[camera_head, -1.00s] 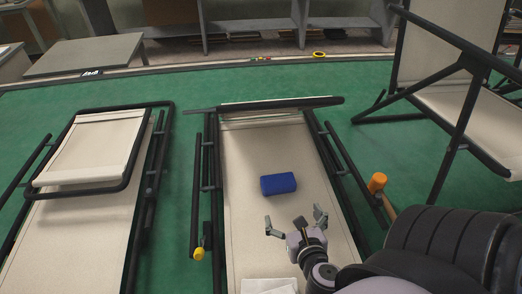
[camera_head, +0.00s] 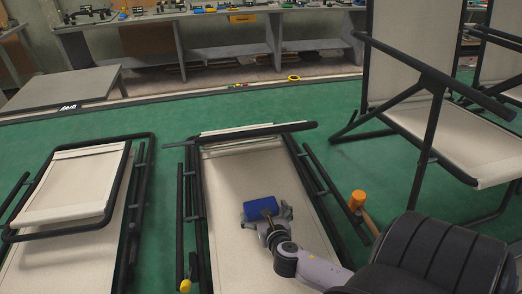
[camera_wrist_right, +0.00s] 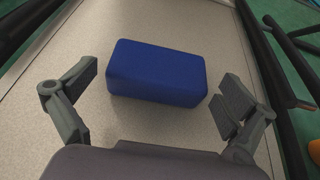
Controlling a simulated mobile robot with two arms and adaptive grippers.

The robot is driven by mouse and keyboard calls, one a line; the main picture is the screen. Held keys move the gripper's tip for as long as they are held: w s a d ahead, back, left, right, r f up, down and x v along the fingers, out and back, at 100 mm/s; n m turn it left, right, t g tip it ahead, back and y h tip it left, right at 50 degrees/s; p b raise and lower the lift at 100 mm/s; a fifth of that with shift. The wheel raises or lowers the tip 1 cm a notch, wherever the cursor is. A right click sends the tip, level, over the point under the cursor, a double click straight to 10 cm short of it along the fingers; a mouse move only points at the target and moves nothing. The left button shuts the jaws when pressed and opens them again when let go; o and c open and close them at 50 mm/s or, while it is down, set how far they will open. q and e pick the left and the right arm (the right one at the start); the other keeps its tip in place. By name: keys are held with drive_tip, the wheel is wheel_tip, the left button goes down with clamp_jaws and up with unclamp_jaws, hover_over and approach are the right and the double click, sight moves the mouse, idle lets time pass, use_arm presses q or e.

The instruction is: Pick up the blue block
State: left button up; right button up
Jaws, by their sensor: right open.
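The blue block (camera_head: 260,208) lies on the beige fabric of the middle folding lounger (camera_head: 232,181). My right gripper (camera_head: 268,218) is open at the near side of the block in the head view, covering part of it. In the right wrist view the whole blue block (camera_wrist_right: 156,73) lies ahead of the palm, slightly tilted in the picture. The open fingers of my right gripper (camera_wrist_right: 158,98) stand to its left and right, with the right finger close to the block's right end. Nothing is held. My left gripper is not in view.
A second folded lounger (camera_head: 74,187) lies to the left. An upright lounger (camera_head: 436,125) stands at the right. An orange-headed mallet (camera_head: 357,200) is beside the middle lounger's right rail. A workbench (camera_head: 210,22) stands at the back. Green floor is open between them.

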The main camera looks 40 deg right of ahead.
sight(262, 207)
drive_tip(key=x, duration=0.3)
drive_tip(key=shift+w+d, duration=0.15)
drive_tip(key=shift+w, duration=0.1)
drive_tip(key=c, duration=0.8)
drive_tip(key=shift+o, duration=0.2)
drive_tip(key=shift+r, duration=0.1)
